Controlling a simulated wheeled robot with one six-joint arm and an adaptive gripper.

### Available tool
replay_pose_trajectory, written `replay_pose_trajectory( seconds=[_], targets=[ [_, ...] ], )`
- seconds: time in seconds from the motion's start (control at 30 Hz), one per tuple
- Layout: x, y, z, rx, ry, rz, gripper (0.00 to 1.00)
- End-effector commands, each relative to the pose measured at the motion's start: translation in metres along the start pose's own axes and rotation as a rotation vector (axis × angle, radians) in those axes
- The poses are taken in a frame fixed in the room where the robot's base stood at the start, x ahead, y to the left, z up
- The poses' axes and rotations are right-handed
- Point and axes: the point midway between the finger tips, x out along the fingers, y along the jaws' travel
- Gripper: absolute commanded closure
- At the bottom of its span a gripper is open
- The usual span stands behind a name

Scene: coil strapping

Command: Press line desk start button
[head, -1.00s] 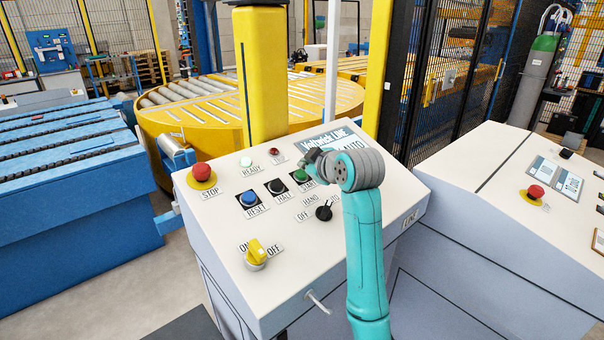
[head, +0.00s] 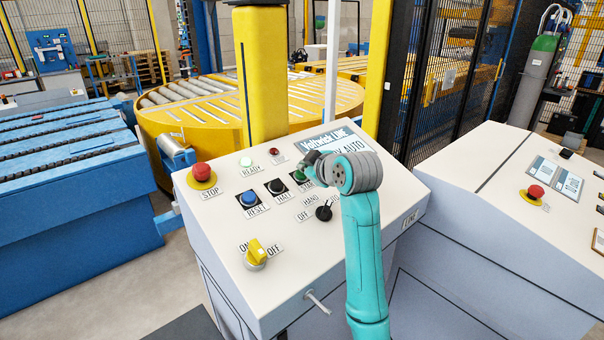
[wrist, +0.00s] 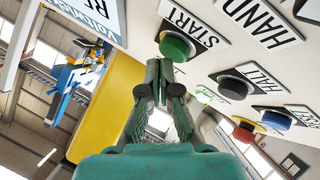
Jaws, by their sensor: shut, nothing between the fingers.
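The line desk (head: 225,222) has a sloped white panel with labelled buttons. The green start button (head: 299,176) is on its upper middle, partly covered by my arm's end in the head view. In the wrist view the green start button (wrist: 177,46), under its START label, stands right at the tips of my gripper (wrist: 166,64). The gripper is shut and empty. Its fingertips overlap the button's lower edge in the picture; I cannot tell whether they touch it.
Beside it are the black HALT button (head: 275,187), blue RESET button (head: 248,198), red STOP mushroom (head: 202,173), black selector (head: 324,212) and yellow ON/OFF switch (head: 257,252). A display (head: 330,142) lies behind. A second desk (head: 500,190) stands at the right.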

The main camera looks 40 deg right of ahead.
Motion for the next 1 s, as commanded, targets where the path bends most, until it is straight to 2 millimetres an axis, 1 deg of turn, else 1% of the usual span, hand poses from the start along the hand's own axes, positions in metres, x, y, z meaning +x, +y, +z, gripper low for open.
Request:
replay_pose_trajectory(
  seconds=[1.0],
  targets=[
    [0.0049,-0.0037,0.0037,0.000,0.000,0.000,1.00]
  ],
)
